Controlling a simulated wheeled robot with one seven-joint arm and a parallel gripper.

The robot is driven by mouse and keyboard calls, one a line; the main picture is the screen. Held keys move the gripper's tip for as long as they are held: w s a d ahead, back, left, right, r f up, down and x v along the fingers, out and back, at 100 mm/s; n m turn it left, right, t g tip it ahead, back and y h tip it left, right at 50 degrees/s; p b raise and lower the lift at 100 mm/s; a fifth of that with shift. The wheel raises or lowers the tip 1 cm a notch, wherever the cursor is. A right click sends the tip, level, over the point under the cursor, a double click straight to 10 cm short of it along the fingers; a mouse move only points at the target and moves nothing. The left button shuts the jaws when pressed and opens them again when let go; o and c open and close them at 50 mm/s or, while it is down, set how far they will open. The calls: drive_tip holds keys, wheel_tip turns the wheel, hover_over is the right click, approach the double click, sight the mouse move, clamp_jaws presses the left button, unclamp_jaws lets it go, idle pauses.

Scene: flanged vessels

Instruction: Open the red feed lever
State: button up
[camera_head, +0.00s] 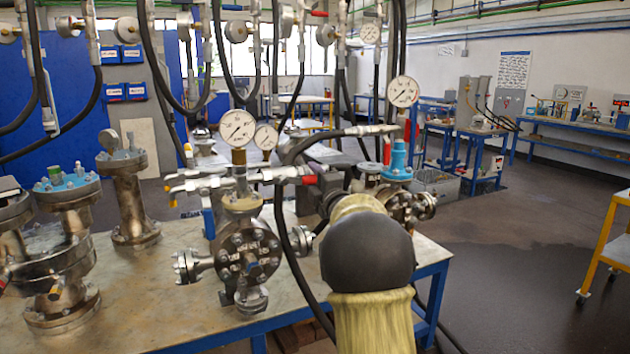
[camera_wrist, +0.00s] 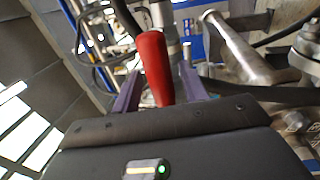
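The red feed lever (camera_wrist: 155,65) shows in the wrist view as a thick red grip, slightly tilted. It lies between the two purple fingers of my gripper (camera_wrist: 160,80), and its lower end is hidden behind the gripper body. The left finger is close against it; a narrow gap shows at the right finger. My gripper looks open around it. In the head view a short red piece (camera_head: 309,180), probably this lever, shows beside the dark end of my arm, right of the gauge-topped vessel (camera_head: 248,250). My arm hides much of that area.
The metal table (camera_head: 150,305) bears several flanged vessels, including one at the left (camera_head: 130,195). Pressure gauges (camera_head: 237,128) and black hoses (camera_head: 290,255) crowd around my arm. A blue-topped valve (camera_head: 397,165) stands behind it. The floor at the right (camera_head: 500,270) is clear.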

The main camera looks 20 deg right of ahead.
drive_tip(key=shift+s+f, duration=0.1)
drive_tip(key=s+f+b, duration=0.2)
drive_tip(key=s+f, duration=0.1)
drive_tip(key=s, duration=1.4)
drive_tip(key=shift+f, duration=0.15)
drive_tip(key=shift+w, duration=0.1)
drive_tip(key=shift+c, duration=0.3)
idle(0.6)
